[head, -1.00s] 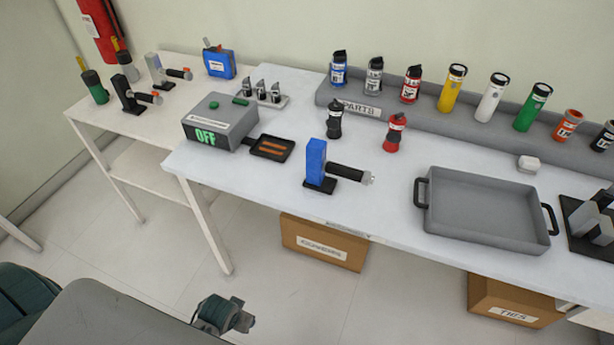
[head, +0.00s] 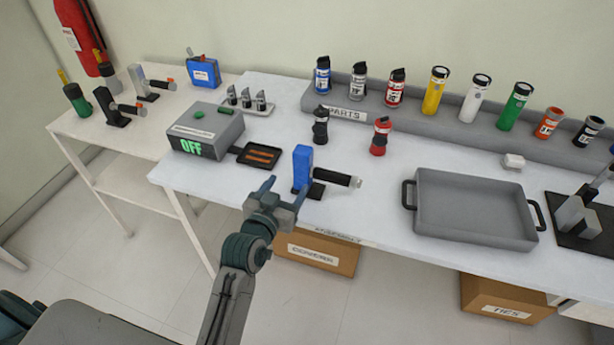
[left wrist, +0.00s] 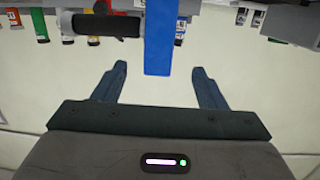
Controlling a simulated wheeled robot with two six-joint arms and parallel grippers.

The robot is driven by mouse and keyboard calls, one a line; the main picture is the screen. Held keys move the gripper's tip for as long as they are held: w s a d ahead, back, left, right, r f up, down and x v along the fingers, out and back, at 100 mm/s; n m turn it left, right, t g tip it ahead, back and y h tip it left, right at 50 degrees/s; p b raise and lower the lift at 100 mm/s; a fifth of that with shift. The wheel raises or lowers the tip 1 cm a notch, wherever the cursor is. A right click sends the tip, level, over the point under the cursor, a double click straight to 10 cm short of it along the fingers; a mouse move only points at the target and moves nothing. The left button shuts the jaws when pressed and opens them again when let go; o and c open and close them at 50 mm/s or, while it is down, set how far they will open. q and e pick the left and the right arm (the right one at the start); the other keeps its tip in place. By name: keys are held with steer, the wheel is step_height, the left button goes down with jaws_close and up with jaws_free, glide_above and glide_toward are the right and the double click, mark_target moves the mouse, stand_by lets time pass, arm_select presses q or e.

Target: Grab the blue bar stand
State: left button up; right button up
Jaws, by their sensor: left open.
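The blue bar stand (head: 302,168) stands upright on the front of the white table, with a black base and a black cylinder sticking out to its right. In the left wrist view the blue bar (left wrist: 159,42) shows at the top, between and beyond the two fingertips. My left gripper (head: 284,188) is open and empty at the table's front edge, just short of the stand. Its fingers point toward the bar in the left wrist view (left wrist: 158,80), with no contact seen. My right gripper is not in view.
A grey box reading OFF (head: 205,135) and a small black tray (head: 258,155) stand left of the stand. A grey tray with black handles (head: 475,220) lies to the right. Black (head: 320,125) and red (head: 380,137) bottles stand behind. Table around the stand is clear.

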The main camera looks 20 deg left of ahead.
mark_target(305, 151)
arm_select(q)
steer(key=shift+t, duration=0.7)
steer(key=w, duration=0.2)
steer(key=w+r+p, duration=0.1)
steer(key=w, duration=0.1)
steer(key=w+r, duration=0.1)
steer(key=w, duration=0.2)
steer(key=shift+d+r+p, duration=0.2)
steer(key=shift+d+p, duration=0.05)
steer(key=shift+p, duration=0.1)
steer(key=shift+w+f, duration=0.1)
steer(key=shift+w, duration=0.15)
steer(key=w, duration=0.1)
steer(key=w+p, duration=0.1)
steer(key=w, duration=0.1)
steer(key=w+p, duration=0.1)
steer(key=shift+w+d+f, duration=0.15)
steer(key=shift+w+d, duration=0.1)
steer(key=shift+w+f+p, duration=0.2)
steer(key=shift+w+p, duration=0.1)
steer(key=shift+w, duration=0.05)
steer(key=shift+s, duration=0.1)
